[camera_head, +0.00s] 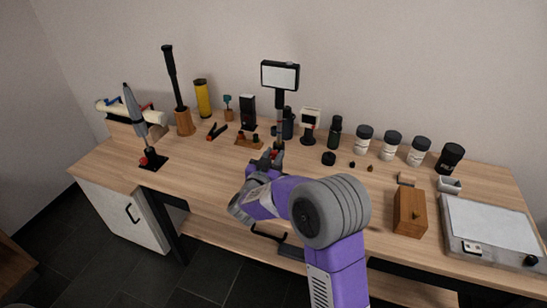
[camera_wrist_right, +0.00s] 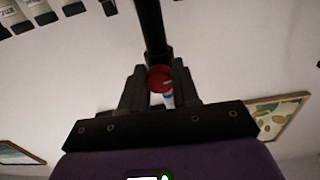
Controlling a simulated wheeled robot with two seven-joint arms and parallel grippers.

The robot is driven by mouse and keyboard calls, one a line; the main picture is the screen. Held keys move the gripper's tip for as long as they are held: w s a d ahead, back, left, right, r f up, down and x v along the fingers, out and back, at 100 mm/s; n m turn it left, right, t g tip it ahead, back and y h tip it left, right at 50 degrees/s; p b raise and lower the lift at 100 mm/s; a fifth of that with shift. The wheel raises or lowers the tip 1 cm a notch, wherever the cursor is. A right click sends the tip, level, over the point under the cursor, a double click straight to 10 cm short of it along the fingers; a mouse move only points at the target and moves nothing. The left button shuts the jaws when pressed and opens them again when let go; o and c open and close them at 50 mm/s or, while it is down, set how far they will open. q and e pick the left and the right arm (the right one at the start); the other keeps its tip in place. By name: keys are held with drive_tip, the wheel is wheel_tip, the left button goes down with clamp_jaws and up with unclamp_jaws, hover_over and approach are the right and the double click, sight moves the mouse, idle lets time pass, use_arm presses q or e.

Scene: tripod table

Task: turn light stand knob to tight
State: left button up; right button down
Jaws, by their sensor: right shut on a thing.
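The light stand (camera_head: 279,98) stands upright at the middle of the table, with a flat lit panel (camera_head: 280,76) on top of a dark pole. Its black pole also shows in the right wrist view (camera_wrist_right: 150,25). The round red knob (camera_wrist_right: 159,78) sits at the pole, between the fingers of my right gripper (camera_wrist_right: 160,88). In the head view my right gripper (camera_head: 270,158) is low at the stand and hides much of its lower part. The gripper is shut on the red knob. The knob's turn angle cannot be told. My left gripper is not in view.
Several white jars with black lids (camera_head: 391,146) stand at the right rear. A wooden box (camera_head: 409,212) and a flat grey device (camera_head: 490,226) are at the right. The left front tabletop is clear.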

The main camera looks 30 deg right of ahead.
drive_tip(key=shift+f+m+b, duration=0.1)
drive_tip(key=shift+m+b, duration=0.45)
drive_tip(key=shift+m, duration=1.35)
drive_tip(key=m, duration=0.4)
drive_tip(key=shift+m+b, duration=0.3)
drive_tip(key=shift+b, duration=0.1)
drive_tip(key=m, duration=1)
drive_tip(key=shift+m, duration=0.4)
drive_tip(key=c, duration=0.8)
unclamp_jaws()
